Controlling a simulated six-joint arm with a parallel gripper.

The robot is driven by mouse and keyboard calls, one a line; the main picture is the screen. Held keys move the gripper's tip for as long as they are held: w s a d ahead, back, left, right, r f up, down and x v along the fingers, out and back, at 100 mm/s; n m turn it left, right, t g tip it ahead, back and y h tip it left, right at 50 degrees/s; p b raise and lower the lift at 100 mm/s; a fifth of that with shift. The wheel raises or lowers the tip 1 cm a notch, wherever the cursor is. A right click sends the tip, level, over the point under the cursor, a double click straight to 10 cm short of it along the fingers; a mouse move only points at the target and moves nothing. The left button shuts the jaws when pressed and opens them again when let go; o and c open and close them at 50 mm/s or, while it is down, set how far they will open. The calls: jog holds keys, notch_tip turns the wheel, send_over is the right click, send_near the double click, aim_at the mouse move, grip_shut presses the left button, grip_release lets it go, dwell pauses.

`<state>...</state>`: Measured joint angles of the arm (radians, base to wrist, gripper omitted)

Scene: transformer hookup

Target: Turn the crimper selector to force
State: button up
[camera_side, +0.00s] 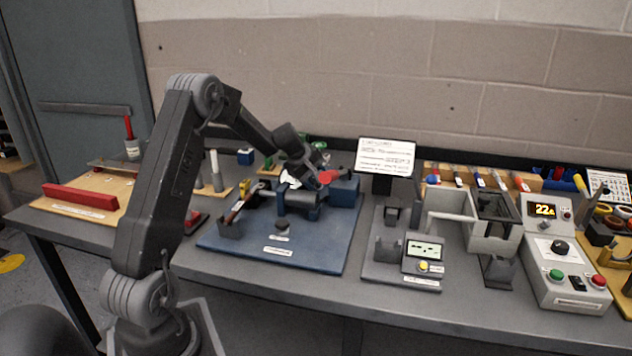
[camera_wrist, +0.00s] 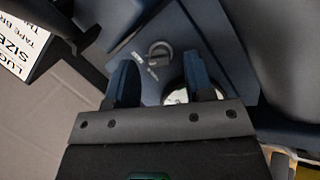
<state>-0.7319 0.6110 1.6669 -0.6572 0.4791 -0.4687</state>
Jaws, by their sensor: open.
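The crimper (camera_side: 300,199) stands on a blue baseplate (camera_side: 315,242) in the middle of the bench in the side view. My gripper (camera_side: 316,178) is over it and hides part of it. In the wrist view a small round grey selector knob (camera_wrist: 160,50) with a raised bar sits on a blue-grey face. Small labels, too blurred to read, lie beside the knob. My open gripper (camera_wrist: 159,66) has its fingers to either side of the knob's line, with nothing held. I cannot tell how far the fingertips are from the knob. The selector is not discernible in the side view.
A round pale dial (camera_wrist: 176,97) shows partly behind the right finger. A white sign (camera_wrist: 22,42) on a dark stand is at the wrist view's left; a sign (camera_side: 386,157) stands right of the crimper. A grey station with a small display (camera_side: 424,249) is further right.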

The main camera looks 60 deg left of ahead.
jog(key=shift+x, duration=0.85)
jog(key=shift+c, duration=0.2)
